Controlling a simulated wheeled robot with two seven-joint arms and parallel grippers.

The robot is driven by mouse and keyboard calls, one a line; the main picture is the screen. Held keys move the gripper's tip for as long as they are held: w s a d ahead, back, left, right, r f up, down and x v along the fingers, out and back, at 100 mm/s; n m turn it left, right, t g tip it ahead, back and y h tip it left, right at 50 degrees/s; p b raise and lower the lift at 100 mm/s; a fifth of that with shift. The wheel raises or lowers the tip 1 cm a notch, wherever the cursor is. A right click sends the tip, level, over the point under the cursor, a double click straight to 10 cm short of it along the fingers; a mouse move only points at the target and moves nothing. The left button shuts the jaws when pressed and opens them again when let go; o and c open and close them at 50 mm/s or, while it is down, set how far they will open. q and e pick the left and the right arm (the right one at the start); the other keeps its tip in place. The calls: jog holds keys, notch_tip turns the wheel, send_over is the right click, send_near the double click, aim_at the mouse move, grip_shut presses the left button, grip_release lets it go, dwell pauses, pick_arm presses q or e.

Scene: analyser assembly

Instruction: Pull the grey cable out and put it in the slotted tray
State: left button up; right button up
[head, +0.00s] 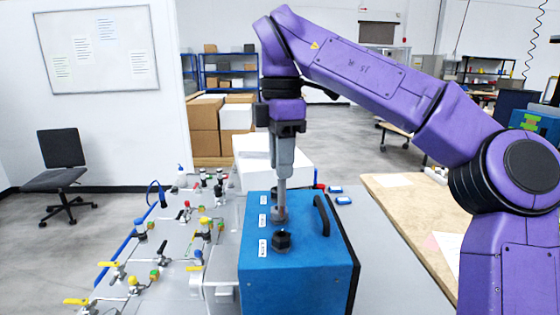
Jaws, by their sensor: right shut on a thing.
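My right gripper (281,190) points straight down over the top of the blue analyser box (298,268). I cannot make out the slotted tray. My left gripper is not in view.
A black handle (321,215) rises from the box top, right of the gripper. A panel with several coloured valves (140,262) lies left of the box. A white block (252,160) stands behind. A wooden table (408,212) is at right. Small blue items (343,200) lie behind the box.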

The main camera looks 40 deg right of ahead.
jog(key=shift+r+p, duration=1.65)
jog(key=shift+r, duration=0.55)
jog(key=shift+f, duration=0.1)
jog(key=shift+w, duration=0.1)
